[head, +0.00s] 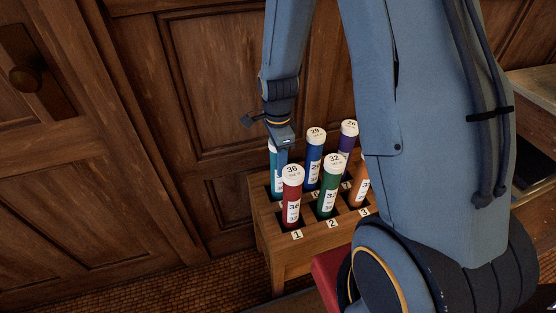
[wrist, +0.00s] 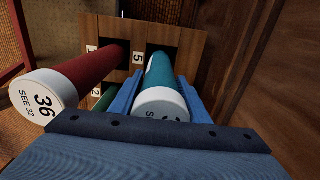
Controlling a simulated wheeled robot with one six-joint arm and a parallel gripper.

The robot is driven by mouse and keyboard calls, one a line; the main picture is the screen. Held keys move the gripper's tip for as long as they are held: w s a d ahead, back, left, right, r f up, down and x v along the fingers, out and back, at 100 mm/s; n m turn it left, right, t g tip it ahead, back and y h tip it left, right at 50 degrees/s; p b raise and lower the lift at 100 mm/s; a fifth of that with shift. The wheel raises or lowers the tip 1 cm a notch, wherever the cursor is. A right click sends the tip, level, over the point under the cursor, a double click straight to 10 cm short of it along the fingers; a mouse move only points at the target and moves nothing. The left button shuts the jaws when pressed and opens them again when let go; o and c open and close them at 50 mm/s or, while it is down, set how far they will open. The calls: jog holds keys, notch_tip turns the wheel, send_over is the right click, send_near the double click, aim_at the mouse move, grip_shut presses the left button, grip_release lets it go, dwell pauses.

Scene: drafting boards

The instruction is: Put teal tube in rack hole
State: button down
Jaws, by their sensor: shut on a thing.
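The teal tube (wrist: 158,72) with a white cap is between the two blue fingers of my gripper (wrist: 160,88) in the wrist view. My gripper is shut on it near the cap. The tube's lower end meets a dark square hole (wrist: 172,38) beside the label 5 in the wooden rack (wrist: 188,50); how deep it sits I cannot tell. In the head view my gripper (head: 281,145) is over the rack's back left corner, and the teal tube (head: 273,172) stands roughly upright, partly hidden behind the red tube.
The red tube (head: 292,200) marked 36 stands close beside the teal one. A green tube (head: 328,190), a blue tube (head: 313,160), a purple tube (head: 347,140) and an orange tube (head: 359,190) fill other holes. Wooden panelling (head: 190,100) rises behind the rack.

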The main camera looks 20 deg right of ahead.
jog(key=shift+f, duration=0.15)
jog(key=c, duration=1)
grip_release()
notch_tip(320, 180, up, 11)
jog(key=shift+w+r, duration=0.1)
jog(key=shift+r, duration=0.5)
jog(key=shift+s+r+n, duration=0.15)
jog(key=shift+s+n, duration=0.25)
jog(key=s+r+n, duration=0.1)
jog(key=s+n, duration=0.3)
jog(key=n, duration=0.1)
jog(key=s+n, duration=0.5)
jog(key=s+r+n, duration=0.1)
jog(key=s+n, duration=0.3)
jog(key=n, duration=0.1)
jog(key=shift+s+d+r+n, duration=0.25)
jog(key=shift+r+n, duration=0.05)
jog(key=shift+n, duration=0.1)
jog(key=shift+s+n, duration=0.4)
jog(key=shift+n, duration=0.2)
